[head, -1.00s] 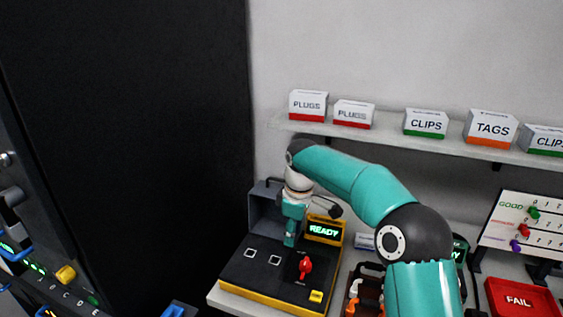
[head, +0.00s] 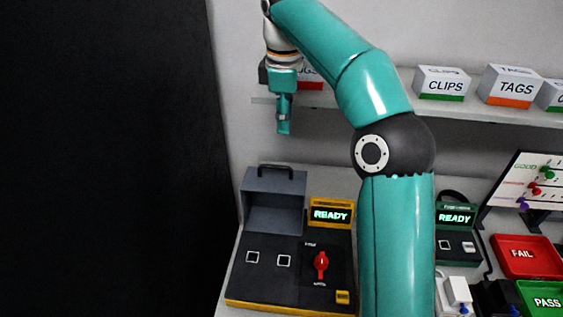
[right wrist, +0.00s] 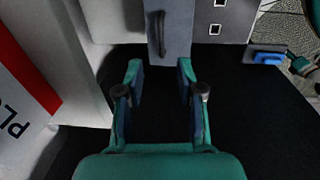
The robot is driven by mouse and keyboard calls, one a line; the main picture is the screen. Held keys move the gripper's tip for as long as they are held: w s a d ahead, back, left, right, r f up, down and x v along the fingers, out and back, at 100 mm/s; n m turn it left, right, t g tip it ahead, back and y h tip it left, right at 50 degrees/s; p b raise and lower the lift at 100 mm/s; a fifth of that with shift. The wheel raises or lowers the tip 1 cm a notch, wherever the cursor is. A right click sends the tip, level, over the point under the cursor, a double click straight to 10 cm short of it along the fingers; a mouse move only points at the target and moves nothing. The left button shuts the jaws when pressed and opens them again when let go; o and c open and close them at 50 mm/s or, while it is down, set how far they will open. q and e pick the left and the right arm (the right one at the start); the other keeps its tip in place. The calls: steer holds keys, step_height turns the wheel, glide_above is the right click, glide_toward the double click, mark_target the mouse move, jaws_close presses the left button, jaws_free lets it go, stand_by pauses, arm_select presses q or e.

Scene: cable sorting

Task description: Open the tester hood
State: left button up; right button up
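The cable tester (head: 275,285) is a black box with a yellow base, two square sockets, a red knob and a lit READY display (head: 330,214). Its grey hood (head: 274,189) stands raised at the back, its hollow inside facing the front, with a dark handle (head: 276,166) on top. My right gripper (head: 284,128) hangs in the air above the hood, apart from it. In the right wrist view its fingers (right wrist: 160,82) are spread with nothing between them, and the hood handle (right wrist: 158,35) lies beyond the fingertips. My left gripper is not in view.
A shelf (head: 390,108) with label boxes, including CLIPS (head: 442,82) and TAGS (head: 510,85), runs behind my right arm. A second tester (head: 457,240), a red FAIL tray (head: 525,257) and a green PASS tray (head: 540,295) are at the right. A dark panel (head: 105,150) fills the left.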

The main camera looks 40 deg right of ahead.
mark_target(283, 167)
steer(key=f, duration=0.4)
steer(key=f+b, duration=0.1)
steer(key=f, duration=0.4)
steer(key=w+f+b, duration=0.1)
steer(key=f, duration=0.3)
steer(key=shift+d+f, duration=0.3)
steer(key=shift+d, duration=0.05)
jaws_close()
